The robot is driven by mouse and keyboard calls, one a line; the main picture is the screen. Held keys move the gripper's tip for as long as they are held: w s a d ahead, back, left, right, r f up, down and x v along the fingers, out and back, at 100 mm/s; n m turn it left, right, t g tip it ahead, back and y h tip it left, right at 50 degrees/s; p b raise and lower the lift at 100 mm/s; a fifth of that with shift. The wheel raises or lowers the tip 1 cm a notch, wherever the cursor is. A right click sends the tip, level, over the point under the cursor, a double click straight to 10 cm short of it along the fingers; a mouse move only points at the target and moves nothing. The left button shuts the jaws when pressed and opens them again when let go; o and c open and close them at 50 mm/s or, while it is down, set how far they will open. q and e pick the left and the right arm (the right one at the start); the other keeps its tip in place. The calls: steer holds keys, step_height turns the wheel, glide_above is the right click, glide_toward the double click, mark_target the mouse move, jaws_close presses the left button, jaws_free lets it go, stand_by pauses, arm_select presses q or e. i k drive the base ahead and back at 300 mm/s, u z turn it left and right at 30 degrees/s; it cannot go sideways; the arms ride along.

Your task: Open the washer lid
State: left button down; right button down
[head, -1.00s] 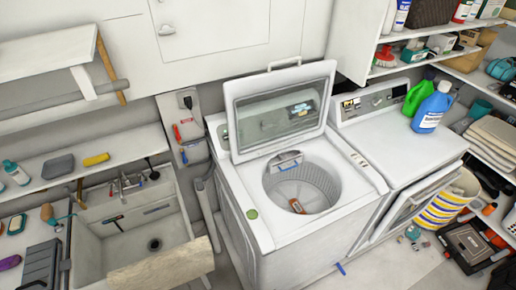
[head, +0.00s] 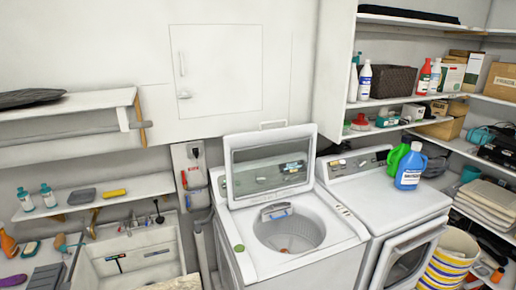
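The washer (head: 297,256) is the white top-loading machine in the middle of the head view. Its lid (head: 271,165) is raised and stands upright at the back, leaning slightly backward, with a dark glass panel in a white frame. The round drum opening (head: 290,232) is uncovered, and a small orange-brown item lies inside it. Neither of my grippers shows in the head view.
A second white machine (head: 385,195) with a front door stands to the right, with blue (head: 410,168) and green (head: 396,158) bottles on top. A sink (head: 128,260) is at left. A striped bucket (head: 447,262) is at lower right. Loaded shelves fill the right side.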

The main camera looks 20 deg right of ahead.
mark_target(232, 143)
steer(key=u, duration=1)
steer(key=i, duration=1.7)
steer(key=z, duration=0.6)
